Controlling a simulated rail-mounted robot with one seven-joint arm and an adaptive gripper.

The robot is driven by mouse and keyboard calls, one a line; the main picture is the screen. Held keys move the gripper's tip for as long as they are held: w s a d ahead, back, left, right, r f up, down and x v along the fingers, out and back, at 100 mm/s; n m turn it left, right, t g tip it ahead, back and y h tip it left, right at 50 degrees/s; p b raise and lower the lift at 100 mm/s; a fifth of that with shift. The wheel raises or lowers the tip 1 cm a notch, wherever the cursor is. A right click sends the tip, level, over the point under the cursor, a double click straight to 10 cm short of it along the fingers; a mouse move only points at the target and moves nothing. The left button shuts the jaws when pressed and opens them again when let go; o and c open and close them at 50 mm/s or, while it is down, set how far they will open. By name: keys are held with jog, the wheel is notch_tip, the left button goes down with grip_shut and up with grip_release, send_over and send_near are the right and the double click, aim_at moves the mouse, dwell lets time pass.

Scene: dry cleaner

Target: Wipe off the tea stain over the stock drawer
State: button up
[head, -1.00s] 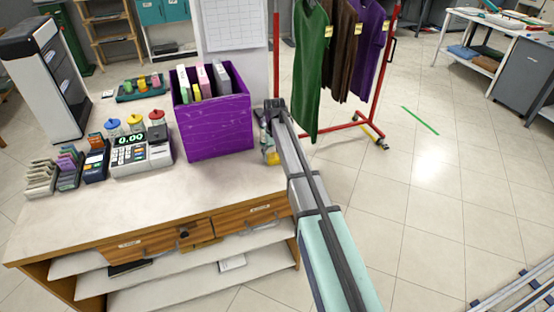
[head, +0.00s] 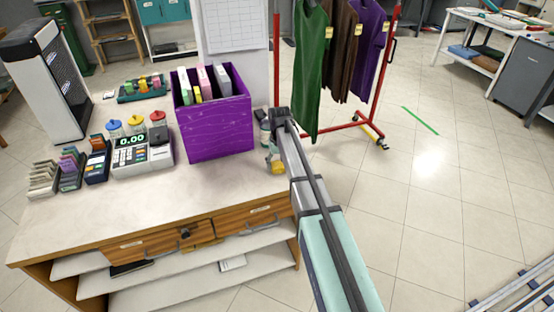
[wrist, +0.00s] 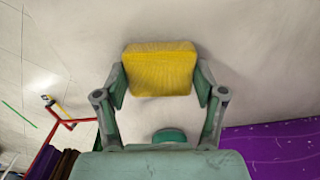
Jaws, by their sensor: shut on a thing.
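My gripper (head: 274,158) is shut on a yellow sponge (head: 278,167) at the right end of the counter top (head: 160,200), beside the purple bin. The wrist view shows the sponge (wrist: 160,68) between both fingers of my gripper (wrist: 160,84), low over the pale counter; I cannot tell if it touches. The counter front has a left drawer (head: 145,244) and a right drawer (head: 252,219); their labels are too small to read. I cannot make out a tea stain; the sponge and arm hide part of the right end.
A purple bin (head: 217,128) of folders stands just left of my gripper. A cash register (head: 135,155), card holders (head: 70,170) and lidded jars (head: 136,124) are further left. The front strip of the counter is clear. A red garment rack (head: 388,70) stands behind right.

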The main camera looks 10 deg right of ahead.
aim_at(283, 176)
jog(key=s, duration=0.4)
jog(key=shift+s+d, duration=0.1)
jog(key=shift+d, duration=0.25)
notch_tip(283, 176, up, 8)
jog(key=p, duration=0.5)
jog(key=shift+f+b, duration=0.1)
jog(key=shift+b, duration=0.2)
